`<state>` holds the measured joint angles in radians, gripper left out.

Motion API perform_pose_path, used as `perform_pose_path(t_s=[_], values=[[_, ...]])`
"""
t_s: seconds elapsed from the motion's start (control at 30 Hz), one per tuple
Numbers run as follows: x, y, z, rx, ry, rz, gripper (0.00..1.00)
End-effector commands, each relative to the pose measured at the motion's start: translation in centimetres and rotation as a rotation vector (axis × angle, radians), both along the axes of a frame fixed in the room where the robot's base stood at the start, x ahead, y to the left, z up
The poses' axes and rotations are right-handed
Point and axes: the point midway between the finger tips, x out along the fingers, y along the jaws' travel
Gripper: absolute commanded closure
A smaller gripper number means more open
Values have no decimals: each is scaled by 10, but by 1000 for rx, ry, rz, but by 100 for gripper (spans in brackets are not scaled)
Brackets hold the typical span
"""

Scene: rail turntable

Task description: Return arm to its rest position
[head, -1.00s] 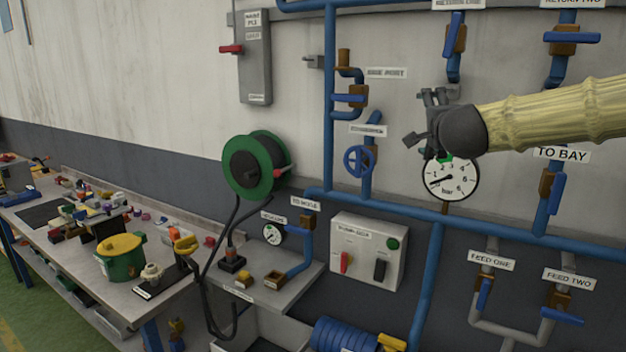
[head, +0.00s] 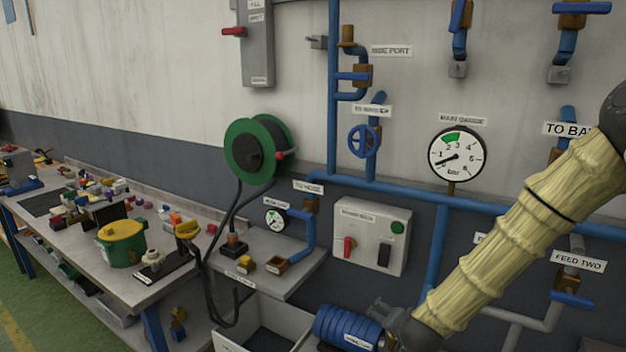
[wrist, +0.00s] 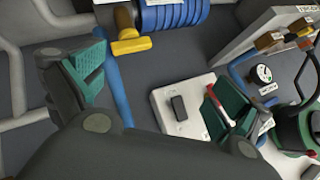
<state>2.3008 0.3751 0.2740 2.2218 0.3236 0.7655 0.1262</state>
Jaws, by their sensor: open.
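My gripper (head: 382,312) is low in the head view, at the end of my arm in its pale yellow sleeve. It is near the right end of the blue coil (head: 345,325), partly hidden behind my dark wrist joint. In the wrist view my gripper (wrist: 165,95) is open, with its two green-padded fingers wide apart and nothing between them in hold. The grey-white switch box (wrist: 165,100) shows beyond the fingers.
Blue pipes (head: 436,250) run along the wall. The main gauge (head: 456,154), the switch box (head: 370,235) and the green hose reel (head: 250,155) are mounted there. A cluttered workbench (head: 90,275) stands at left. A pale open bin (head: 235,335) is below the small shelf.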

Motion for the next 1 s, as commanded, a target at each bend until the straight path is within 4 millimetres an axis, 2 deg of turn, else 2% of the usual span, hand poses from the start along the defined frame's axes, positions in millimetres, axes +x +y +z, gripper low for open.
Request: perform_pose_path(t_s=[0.03,0.1,0.3,0.37,0.5,0.57,0.7,0.8,0.9,1.0], values=[[-17,1,-31,-26,41,29,0],[-39,2,-64,-57,94,69,0],[-113,2,-153,-140,247,192,0],[-138,2,-178,-162,293,232,0],[-200,-2,-230,-210,407,328,0],[-228,-4,-250,-227,457,372,0],[-297,-10,-291,-264,577,479,0],[-344,-15,-312,-283,654,553,0],[-381,-20,-326,-295,716,611,0],[-406,-23,-333,-303,758,649,0]])
